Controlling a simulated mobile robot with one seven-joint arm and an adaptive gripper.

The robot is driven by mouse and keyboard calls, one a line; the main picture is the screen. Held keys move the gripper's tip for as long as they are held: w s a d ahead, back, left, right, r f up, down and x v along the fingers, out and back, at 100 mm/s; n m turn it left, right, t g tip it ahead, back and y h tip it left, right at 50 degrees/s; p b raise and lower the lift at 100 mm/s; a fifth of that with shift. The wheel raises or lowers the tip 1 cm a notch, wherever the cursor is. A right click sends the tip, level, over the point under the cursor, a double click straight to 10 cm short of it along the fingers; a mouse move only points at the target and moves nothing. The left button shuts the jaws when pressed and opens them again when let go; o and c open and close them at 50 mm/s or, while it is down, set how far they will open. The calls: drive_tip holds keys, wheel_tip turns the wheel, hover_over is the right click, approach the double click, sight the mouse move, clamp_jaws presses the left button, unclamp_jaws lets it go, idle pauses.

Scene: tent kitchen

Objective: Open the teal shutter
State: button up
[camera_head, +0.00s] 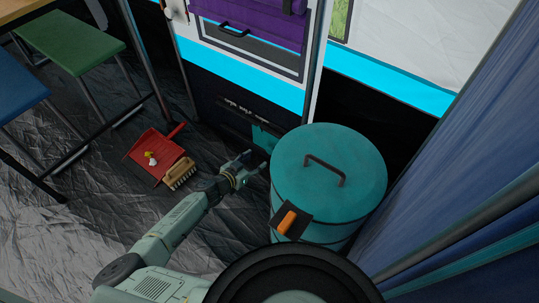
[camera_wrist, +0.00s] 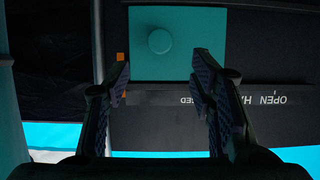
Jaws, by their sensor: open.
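The teal shutter (camera_wrist: 206,40) is a flat square panel with a round teal knob (camera_wrist: 160,41), set in a dark front in the wrist view. In the head view a small part of the shutter (camera_head: 264,138) shows low on the dark front, beside the teal bin. My gripper (camera_head: 256,163) is low in front of it, left of the bin. In the wrist view my open, empty gripper (camera_wrist: 162,62) has one finger on each side below the knob. The fingertips appear apart from the knob; the exact depth gap I cannot tell. The shutter appears closed.
The teal lidded bin (camera_head: 320,205) stands close right of my gripper. A red dustpan (camera_head: 155,158) and brush (camera_head: 180,174) lie on the floor to the left. A green stool (camera_head: 75,42) and blue stool (camera_head: 18,92) stand farther left. A blue curtain (camera_head: 450,140) hangs at right.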

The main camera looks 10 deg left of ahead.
sight(269, 151)
drive_tip(key=b+x, duration=0.2)
drive_tip(key=x, duration=0.7)
drive_tip(key=shift+w+d+f, duration=0.15)
drive_tip(key=shift+w, duration=0.2)
drive_tip(key=shift+c, duration=0.5)
clamp_jaws()
